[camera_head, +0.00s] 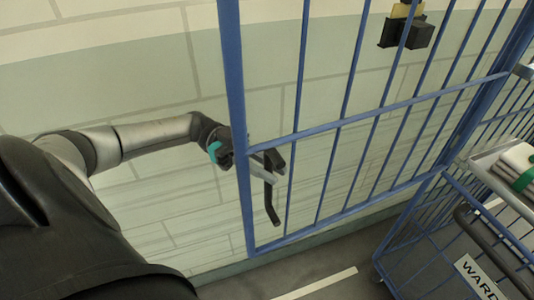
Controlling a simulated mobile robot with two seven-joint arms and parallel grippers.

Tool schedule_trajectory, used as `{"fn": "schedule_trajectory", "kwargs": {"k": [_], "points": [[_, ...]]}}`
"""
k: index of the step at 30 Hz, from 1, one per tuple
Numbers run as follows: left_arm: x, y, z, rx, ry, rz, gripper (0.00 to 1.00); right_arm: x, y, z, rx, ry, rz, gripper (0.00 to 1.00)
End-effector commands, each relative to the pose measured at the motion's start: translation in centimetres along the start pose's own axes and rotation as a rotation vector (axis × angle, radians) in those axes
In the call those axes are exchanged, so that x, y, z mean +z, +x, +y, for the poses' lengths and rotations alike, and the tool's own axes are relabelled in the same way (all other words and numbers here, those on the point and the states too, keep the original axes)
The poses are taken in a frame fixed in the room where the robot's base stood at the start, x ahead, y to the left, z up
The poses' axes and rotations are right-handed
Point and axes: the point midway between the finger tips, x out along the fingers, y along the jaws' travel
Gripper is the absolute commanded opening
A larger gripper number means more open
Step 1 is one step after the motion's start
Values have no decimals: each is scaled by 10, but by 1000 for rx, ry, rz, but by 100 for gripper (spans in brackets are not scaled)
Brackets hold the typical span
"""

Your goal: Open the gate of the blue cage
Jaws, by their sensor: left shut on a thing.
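The gate of the blue cage (300,135) is a tall panel of blue bars that fills the middle of the head view. It stands swung out leftward from the blue cage (452,232) at the lower right and meets it at a right-hand upright. My left gripper (268,170) is at the gate's free left post, partly behind it, and is shut on the gate there. My right gripper is not in view.
A tiled wall (110,85) stands behind the gate, with a small black fixture (406,32) on it. Folded grey items with a green band (519,165) lie at the right edge. A sign (480,277) is on the cage. Grey floor with a pale stripe (315,284) shows below.

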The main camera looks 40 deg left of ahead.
Motion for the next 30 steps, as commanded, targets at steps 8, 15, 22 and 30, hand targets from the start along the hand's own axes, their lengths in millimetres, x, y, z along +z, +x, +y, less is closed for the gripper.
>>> {"fn": "schedule_trajectory", "kwargs": {"k": [8, 15, 22, 30], "points": [[2, 0, 0, -1, -3, -5, 0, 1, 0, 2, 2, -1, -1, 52], [1, 0, 0, -1, -2, -4, 42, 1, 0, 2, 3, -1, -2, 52], [0, 0, 0, -1, -1, -2, 52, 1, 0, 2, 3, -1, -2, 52], [-14, -1, 0, -1, 2, -5, 52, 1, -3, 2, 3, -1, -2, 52]]}}
